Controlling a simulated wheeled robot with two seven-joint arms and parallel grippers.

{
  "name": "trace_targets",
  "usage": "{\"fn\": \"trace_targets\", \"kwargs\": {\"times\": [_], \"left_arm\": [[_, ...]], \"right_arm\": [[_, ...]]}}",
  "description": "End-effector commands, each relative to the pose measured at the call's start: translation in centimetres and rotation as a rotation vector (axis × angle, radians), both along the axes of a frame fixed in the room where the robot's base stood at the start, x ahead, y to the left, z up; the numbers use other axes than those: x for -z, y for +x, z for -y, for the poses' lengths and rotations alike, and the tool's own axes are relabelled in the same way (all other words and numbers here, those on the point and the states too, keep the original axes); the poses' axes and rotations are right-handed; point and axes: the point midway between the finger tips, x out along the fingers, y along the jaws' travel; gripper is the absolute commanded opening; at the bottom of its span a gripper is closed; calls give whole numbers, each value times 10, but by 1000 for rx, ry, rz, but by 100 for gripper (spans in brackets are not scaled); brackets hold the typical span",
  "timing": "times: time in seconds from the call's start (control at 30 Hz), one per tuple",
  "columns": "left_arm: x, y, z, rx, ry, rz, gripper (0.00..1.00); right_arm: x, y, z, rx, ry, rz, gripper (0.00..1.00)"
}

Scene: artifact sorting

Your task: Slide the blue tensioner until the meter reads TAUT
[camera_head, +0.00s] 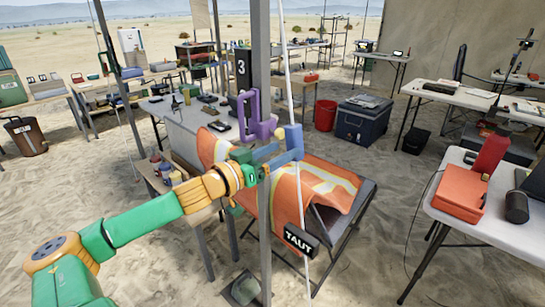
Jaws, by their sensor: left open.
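The blue tensioner (294,139) sits on a thin white guy line, beside a grey upright pole. My right gripper is not in view.
A purple bracket (252,116) is close above my gripper. The grey pole (262,215) stands directly by it. A blue cooler (364,120) and red bucket (325,115) stand farther back.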

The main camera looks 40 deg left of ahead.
Motion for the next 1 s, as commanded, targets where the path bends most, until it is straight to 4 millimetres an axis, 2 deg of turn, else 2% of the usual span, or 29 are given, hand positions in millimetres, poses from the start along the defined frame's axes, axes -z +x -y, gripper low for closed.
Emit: {"fn": "trace_targets", "kwargs": {"times": [0.03, 0.23, 0.7, 0.77, 0.87, 0.9, 0.97, 1.0], "left_arm": [[-3, -4, -1, 0, -4, -4, 72], [-3, -16, -4, -4, 2, -1, 72], [-2, -18, -5, -6, 5, 1, 72], [2, -18, -10, -19, 5, -4, 72], [35, -19, -48, -124, 16, -51, 72], [61, -24, -72, -193, 25, -91, 72], [112, -37, -108, -297, 47, -179, 72], [150, -49, -127, -358, 65, -248, 72]], "right_arm": [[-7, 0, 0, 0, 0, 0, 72], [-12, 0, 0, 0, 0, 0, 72], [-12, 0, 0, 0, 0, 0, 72], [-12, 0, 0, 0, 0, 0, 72], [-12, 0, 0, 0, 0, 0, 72], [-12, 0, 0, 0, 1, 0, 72], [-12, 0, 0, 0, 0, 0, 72], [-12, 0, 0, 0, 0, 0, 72]]}}
